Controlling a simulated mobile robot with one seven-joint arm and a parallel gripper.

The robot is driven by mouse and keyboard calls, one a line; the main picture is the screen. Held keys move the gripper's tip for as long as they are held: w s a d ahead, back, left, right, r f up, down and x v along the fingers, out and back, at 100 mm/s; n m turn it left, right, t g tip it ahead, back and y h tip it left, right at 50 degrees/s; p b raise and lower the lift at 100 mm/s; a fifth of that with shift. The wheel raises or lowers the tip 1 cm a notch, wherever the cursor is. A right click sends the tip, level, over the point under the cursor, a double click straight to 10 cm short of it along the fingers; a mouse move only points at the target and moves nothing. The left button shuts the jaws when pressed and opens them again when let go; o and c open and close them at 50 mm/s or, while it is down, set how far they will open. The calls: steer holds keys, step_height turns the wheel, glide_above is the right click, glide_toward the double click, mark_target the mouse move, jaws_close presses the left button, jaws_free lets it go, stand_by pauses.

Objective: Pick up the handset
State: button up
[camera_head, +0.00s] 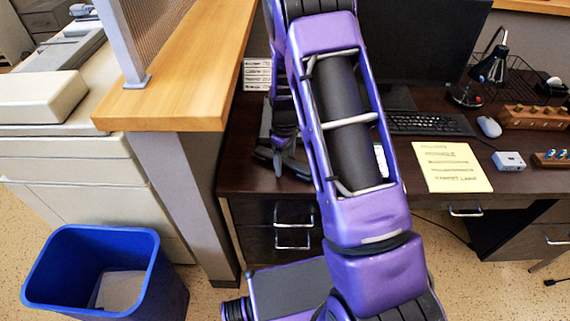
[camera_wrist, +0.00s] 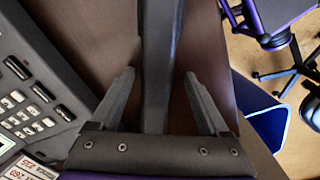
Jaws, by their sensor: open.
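The handset (camera_wrist: 160,50) is a long dark bar in the wrist view, running from the top edge down between the fingers of my gripper (camera_wrist: 159,76). The fingers are apart, one on each side of it, with visible gaps; I cannot tell how deep it sits between them. The desk phone base (camera_wrist: 40,95), grey with white keys and a small screen, lies to the left. In the head view my gripper (camera_head: 283,163) is low over the left end of the dark desk, and my arm hides most of the phone.
The desk (camera_head: 240,170) carries a keyboard (camera_head: 430,123), yellow note sheet (camera_head: 450,166), mouse (camera_head: 489,126) and lamp (camera_head: 490,70) to the right. A wooden-topped partition (camera_head: 190,70) stands close on the left. A blue bin (camera_head: 105,265) is on the floor; it also shows in the wrist view (camera_wrist: 266,122).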

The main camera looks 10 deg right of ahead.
jaws_close()
steer(key=shift+r, duration=0.1)
steer(key=shift+r, duration=0.1)
stand_by(0.3)
